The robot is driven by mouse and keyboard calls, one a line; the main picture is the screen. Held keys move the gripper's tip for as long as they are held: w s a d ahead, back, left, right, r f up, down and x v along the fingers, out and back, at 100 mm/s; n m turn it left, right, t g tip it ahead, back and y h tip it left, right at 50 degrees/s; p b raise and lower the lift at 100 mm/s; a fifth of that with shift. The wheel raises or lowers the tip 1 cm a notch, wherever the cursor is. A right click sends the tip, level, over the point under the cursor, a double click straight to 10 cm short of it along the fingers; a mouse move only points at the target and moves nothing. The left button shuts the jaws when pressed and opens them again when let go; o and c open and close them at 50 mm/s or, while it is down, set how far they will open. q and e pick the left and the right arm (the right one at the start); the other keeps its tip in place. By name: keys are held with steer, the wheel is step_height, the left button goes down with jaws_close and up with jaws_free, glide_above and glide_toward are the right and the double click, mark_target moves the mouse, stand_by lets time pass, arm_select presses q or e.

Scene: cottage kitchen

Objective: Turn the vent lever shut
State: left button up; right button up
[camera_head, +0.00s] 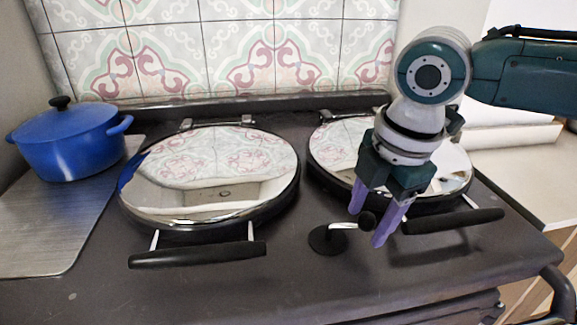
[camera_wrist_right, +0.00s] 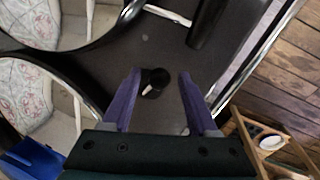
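The vent lever is on the dark stove top, between the two round lids and toward the front. It has a round black base (camera_head: 326,240), a short silver arm and a black knob (camera_head: 368,220) pointing right. My right gripper (camera_head: 367,228) is open, its purple fingers pointing down on either side of the knob. In the right wrist view the knob (camera_wrist_right: 157,79) shows between the open fingertips (camera_wrist_right: 158,76), with a gap on both sides. Whether a finger touches the lever is not clear. My left gripper is not in view.
The left lid (camera_head: 215,170) and right lid (camera_head: 335,145) are down, with black bar handles (camera_head: 198,255) and (camera_head: 453,221) at the front. The right handle is close beside my right fingers. A blue pot (camera_head: 68,142) stands at the far left. The front stove top is clear.

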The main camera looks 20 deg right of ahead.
jaws_close()
stand_by(0.4)
steer(key=shift+s+a+r+m+p, duration=0.15)
steer(key=shift+s+r+m+p, duration=0.2)
steer(key=shift+p, duration=0.55)
steer(key=m+p, duration=0.1)
steer(key=p, duration=0.1)
steer(key=a+m+p, duration=0.1)
steer(key=m+p, duration=0.1)
steer(key=s+m+h+p, duration=0.1)
steer(key=m+p, duration=0.1)
steer(key=shift+a, duration=0.4)
steer(key=m, duration=0.1)
steer(key=a+m+p, duration=0.1)
steer(key=m+p, duration=0.1)
steer(key=shift+s+a+f+m+g+h, duration=0.2)
steer(key=shift+a+m+g+h, duration=0.05)
steer(key=shift+a+g+h, duration=0.05)
steer(key=shift+a+m+p, duration=0.35)
steer(key=shift+a+m, duration=0.15)
steer(key=shift+m, duration=0.7)
steer(key=shift+w+a+f+m+g, duration=0.1)
steer(key=shift+a+m+g, duration=0.35)
steer(key=shift+m, duration=0.75)
